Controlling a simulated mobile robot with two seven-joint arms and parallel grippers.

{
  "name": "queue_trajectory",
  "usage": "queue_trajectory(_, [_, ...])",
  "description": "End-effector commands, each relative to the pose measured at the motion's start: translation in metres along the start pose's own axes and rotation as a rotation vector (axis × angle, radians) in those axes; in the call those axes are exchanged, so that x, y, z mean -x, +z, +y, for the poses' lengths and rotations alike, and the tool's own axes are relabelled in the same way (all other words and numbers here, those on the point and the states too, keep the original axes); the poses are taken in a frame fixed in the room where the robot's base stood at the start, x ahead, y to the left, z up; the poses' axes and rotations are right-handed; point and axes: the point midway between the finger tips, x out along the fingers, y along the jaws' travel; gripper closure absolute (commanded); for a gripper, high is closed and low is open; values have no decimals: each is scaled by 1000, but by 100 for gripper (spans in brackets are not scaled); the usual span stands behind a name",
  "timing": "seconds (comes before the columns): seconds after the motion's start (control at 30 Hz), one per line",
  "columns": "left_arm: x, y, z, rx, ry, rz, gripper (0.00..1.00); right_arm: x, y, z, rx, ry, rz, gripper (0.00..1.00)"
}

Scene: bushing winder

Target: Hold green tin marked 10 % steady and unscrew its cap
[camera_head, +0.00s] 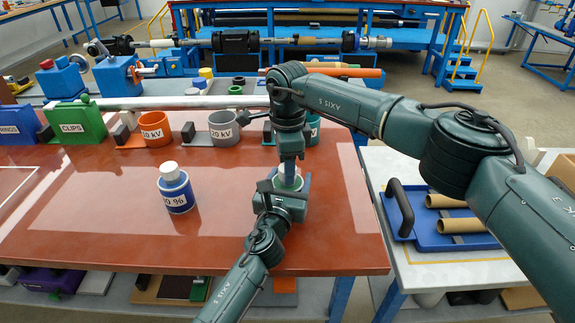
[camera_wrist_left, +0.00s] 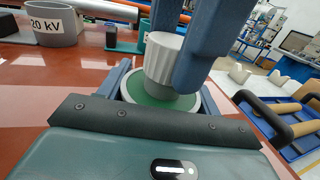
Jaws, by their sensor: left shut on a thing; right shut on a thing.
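The green tin (camera_wrist_left: 143,101) stands on the red-brown table, its green top with a pale rim showing in the left wrist view. Its label is hidden. My left gripper (camera_head: 287,186) is shut around the tin's body from the front. A pale grey ribbed cap (camera_wrist_left: 163,58) is over a darker grey neck in the middle of the top. I cannot tell whether cap and neck are still joined. My right gripper (camera_head: 290,165) points straight down from above, with its blue-grey fingers shut on the cap.
A blue tin marked 96 (camera_head: 176,190) stands left of the grippers. An orange cup (camera_head: 155,129) and a grey cup marked 20 kV (camera_head: 223,128) are behind. A green CLIPS bin (camera_head: 75,127) is at back left. A blue tray (camera_head: 425,236) with cardboard tubes lies right. The front left table is clear.

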Motion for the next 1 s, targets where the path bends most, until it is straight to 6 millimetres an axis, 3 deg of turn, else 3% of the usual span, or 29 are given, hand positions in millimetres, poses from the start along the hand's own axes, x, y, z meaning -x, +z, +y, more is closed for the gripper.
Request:
queue_trajectory(0.2, [0, 0, 0, 0, 0, 1, 100, 1, 0, 0, 452, 0, 0, 92])
queue_trajectory(0.37, [0, 0, 0, 0, 0, 1, 100, 1, 0, 0, 631, 0, -1, 92])
queue_trajectory(1.0, [0, 0, 0, 0, 0, 1, 100, 1, 0, 0, 628, 0, -1, 92])
